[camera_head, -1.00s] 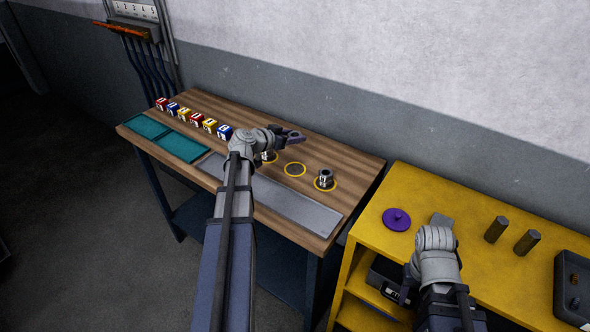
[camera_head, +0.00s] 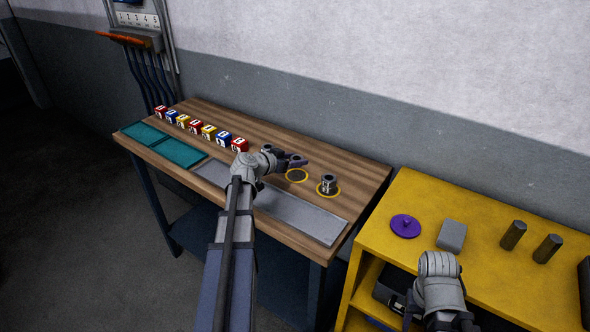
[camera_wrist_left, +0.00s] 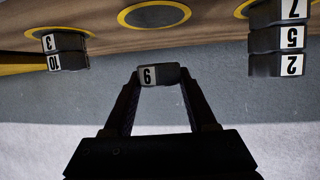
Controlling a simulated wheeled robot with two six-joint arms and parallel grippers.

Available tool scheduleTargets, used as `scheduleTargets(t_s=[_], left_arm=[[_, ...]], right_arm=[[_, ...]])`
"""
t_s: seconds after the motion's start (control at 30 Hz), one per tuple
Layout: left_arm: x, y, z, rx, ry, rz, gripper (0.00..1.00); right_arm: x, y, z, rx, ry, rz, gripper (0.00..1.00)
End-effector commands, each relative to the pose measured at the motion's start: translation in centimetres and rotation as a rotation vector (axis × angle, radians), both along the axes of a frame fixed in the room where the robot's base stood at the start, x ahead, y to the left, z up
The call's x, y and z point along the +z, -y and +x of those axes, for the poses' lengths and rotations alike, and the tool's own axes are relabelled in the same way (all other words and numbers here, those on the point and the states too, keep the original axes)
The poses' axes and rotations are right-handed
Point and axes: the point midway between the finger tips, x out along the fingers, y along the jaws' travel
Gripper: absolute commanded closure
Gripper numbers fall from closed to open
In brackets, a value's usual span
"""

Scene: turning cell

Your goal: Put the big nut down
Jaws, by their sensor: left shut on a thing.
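My left gripper (camera_head: 296,161) is shut on a dark nut with a number label, held over the wooden bench (camera_head: 340,173). In the left wrist view the nut (camera_wrist_left: 158,75) sits between the fingertips; its label reads 6 or 9. An empty yellow-ringed spot (camera_head: 297,175) lies just below the gripper in the head view. A stack of nuts (camera_head: 328,183) stands on the right ring. The left wrist view shows two stacks, one labelled 3 and 10 (camera_wrist_left: 64,52), the other 7, 5 and 2 (camera_wrist_left: 279,40). The left ring is hidden behind my arm in the head view.
Several numbered blocks (camera_head: 196,126) stand in a row at the bench's back left. Teal mats (camera_head: 178,152) and a grey strip (camera_head: 290,208) lie along the front. A yellow bench (camera_head: 480,225) at right holds a purple disc (camera_head: 405,225), grey block (camera_head: 452,235) and dark cylinders (camera_head: 513,235).

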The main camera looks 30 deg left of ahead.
Motion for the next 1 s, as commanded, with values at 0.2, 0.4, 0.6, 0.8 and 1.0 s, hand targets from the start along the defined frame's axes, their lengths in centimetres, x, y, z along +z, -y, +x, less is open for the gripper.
scheduleTargets(t_s=[0.2, 0.4, 0.6, 0.8, 1.0], left_arm=[[-2.3, 0.0, 0.0, 0.0, 0.001, 0.0, 1.0], [-2.1, 0.0, 0.0, 0.0, 0.001, 0.0, 1.0], [-2.7, 0.0, 0.0, 0.0, 0.001, 0.0, 1.0], [-3.2, 0.0, 0.0, 0.0, 0.001, 0.0, 1.0], [-3.3, 0.0, 0.0, 0.0, 0.0, 0.0, 0.4]], right_arm=[[-2.3, 0.0, 0.0, 0.0, 0.0, 0.0, 0.5], [-2.1, 0.0, 0.0, 0.0, 0.0, 0.0, 0.5], [-2.7, 0.0, 0.0, 0.0, 0.0, 0.0, 0.5], [-3.3, 0.0, 0.0, 0.0, 0.0, 0.0, 0.5], [-3.3, 0.0, 0.0, 0.0, 0.0, 0.0, 0.5]])
